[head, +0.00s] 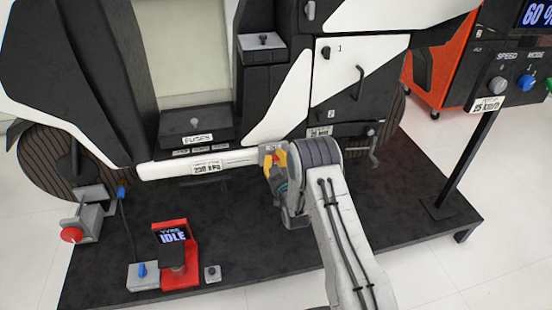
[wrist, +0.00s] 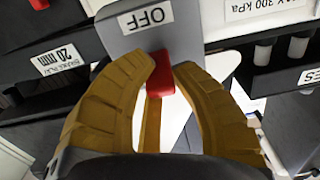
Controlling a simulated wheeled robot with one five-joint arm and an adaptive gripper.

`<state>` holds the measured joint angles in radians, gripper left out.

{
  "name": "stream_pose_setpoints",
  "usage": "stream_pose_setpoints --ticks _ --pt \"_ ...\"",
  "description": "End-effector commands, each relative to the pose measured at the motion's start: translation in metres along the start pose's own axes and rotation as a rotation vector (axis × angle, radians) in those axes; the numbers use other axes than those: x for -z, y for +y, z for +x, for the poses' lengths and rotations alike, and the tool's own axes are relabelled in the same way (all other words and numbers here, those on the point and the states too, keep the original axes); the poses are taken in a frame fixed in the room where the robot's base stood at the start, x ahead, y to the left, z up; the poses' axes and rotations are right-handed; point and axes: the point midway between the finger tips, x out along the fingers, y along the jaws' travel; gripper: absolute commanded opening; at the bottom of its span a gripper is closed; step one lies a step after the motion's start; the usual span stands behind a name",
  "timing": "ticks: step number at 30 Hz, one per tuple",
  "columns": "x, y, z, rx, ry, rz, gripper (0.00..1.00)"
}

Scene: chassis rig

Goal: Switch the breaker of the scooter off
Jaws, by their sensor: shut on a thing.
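The scooter (head: 150,60) stands on a black platform, with its white and black body filling the upper head view. Its breaker is a grey plate (wrist: 188,22) with a white OFF label (wrist: 147,17) and a red lever (wrist: 160,78) in the wrist view. My gripper (wrist: 167,70) has its two yellow-brown fingers around the red lever, shut on it. In the head view my gripper (head: 274,162) is at the scooter's lower middle, at the right end of a white bar (head: 240,158). My arm hides part of the breaker there.
A red device reading IDLE (head: 173,237) sits on the platform's front left, beside a grey box with a red knob (head: 72,235). A panel post (head: 467,160) stands at right.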

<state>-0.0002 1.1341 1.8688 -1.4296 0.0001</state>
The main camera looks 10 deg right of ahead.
Motion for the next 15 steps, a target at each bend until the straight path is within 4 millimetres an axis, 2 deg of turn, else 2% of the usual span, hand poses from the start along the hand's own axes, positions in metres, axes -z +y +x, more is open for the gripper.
stream_pose_setpoints --ticks 8,15 --pt "-0.002 0.0 0.0 0.0 0.065 0.0 0.0" --pt "-0.01 0.0 -0.002 -0.001 0.233 0.0 0.0"
